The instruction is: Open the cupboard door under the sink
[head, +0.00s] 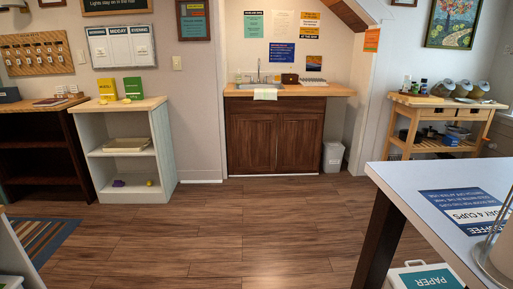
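The sink (258,87) is set in a wooden counter (325,91) against the back wall, with a tap (259,73) behind it. Under it is a dark brown wooden cupboard (275,105). Its left door (251,147) and right door (300,147) both look shut. A thin pale upright strip shows near where the doors meet; I cannot tell clearly whether it is a handle. A pale cloth (265,94) hangs over the counter's front edge above the doors. My gripper is not in view.
Open wooden floor (235,230) lies before the cupboard. A white bin (333,157) stands just right of it. A white shelf unit (105,175) is to the left. A white-topped table (430,185) and a paper box (425,277) occupy the right foreground.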

